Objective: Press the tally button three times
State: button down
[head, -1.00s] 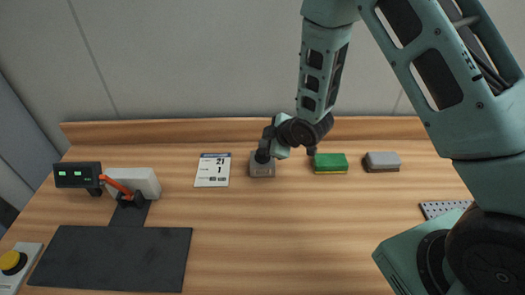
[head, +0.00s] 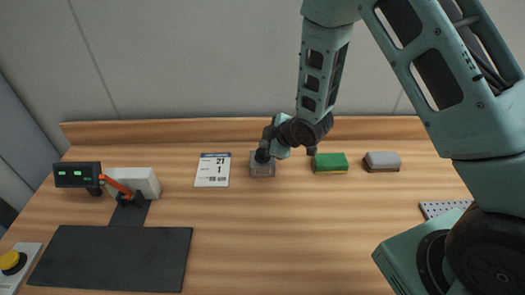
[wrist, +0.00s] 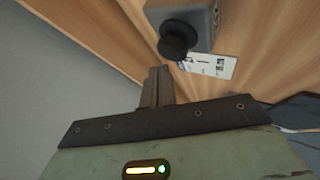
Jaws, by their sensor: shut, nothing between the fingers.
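The tally button is most likely the black round knob (wrist: 178,38) on a small grey box (wrist: 205,18) in the wrist view. In the head view the grey box (head: 262,170) sits at the back middle of the bench, with my gripper (head: 267,148) right over it. In the wrist view my gripper's two fingers (wrist: 157,82) are together and empty, their tips close to the knob. I cannot tell whether they touch it. My gripper partly hides the knob in the head view.
A white card (head: 212,170) lies left of the box; a green-and-yellow sponge (head: 330,163) and a grey-topped block (head: 382,161) lie right. Far left are a display (head: 77,174), a white unit (head: 144,182), a black mat (head: 110,258) and a yellow button (head: 12,261). The middle front is clear.

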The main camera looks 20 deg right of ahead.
jog(key=shift+f+b, duration=0.4)
jog(key=shift+f+b, duration=0.6)
dwell(0.7)
jog(key=shift+r, duration=0.15)
jog(key=shift+r+p, duration=0.6)
jog(key=shift+r, duration=0.3)
jog(key=shift+r+p, duration=1.65)
jog(key=shift+r, duration=0.9)
jog(key=shift+f, duration=0.1)
